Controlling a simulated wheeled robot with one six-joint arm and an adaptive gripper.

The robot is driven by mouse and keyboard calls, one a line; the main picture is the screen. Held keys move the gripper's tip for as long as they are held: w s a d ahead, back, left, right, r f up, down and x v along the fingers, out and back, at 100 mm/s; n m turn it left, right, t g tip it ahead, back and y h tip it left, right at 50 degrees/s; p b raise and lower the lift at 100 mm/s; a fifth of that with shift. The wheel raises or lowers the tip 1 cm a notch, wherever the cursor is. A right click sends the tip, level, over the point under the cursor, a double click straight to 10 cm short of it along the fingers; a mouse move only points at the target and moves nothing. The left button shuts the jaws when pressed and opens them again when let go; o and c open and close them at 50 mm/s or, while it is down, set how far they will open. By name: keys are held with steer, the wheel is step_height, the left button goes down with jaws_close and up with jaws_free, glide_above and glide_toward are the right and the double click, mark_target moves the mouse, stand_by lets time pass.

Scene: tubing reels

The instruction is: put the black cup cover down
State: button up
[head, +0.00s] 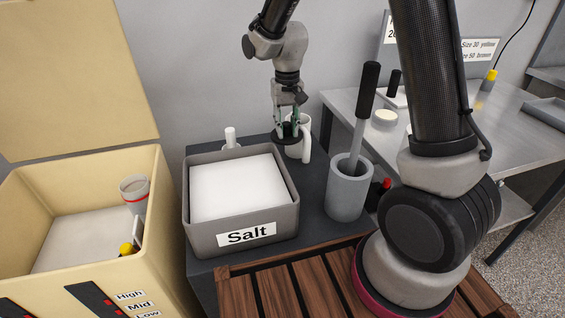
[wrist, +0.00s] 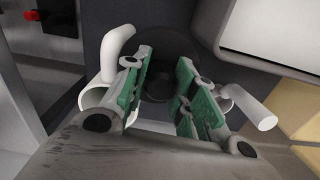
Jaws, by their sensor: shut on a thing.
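My gripper (head: 288,126) has its green-padded fingers closed on the black cup cover (head: 282,141), just above the dark stand (head: 313,205) behind the salt box. The cover shows in the wrist view as a dark round disc (wrist: 166,50) beyond and between the fingers (wrist: 160,95). Its knob and lower edge are hard to make out. A white mug (head: 304,150) with a handle stands right beside the cover, partly behind the gripper. It also shows at the left in the wrist view (wrist: 92,97). I cannot tell whether the cover touches the stand.
The grey salt box (head: 200,223) stands close in front and left. A small white handled item (head: 231,140) is behind it. A grey cylinder (head: 345,200) with a black-handled rod stands to the right. A metal table (head: 440,137) and an open cream chest (head: 30,215) flank the stand.

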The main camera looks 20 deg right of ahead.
step_height(320, 180, down, 12)
steer(key=shift+r, duration=0.15)
jaws_close()
steer(key=o, duration=0.9)
jaws_free()
steer(key=shift+o, duration=0.6)
steer(key=shift+r, duration=0.25)
step_height(320, 180, up, 11)
steer(key=shift+f, duration=0.1)
steer(key=shift+r, duration=0.4)
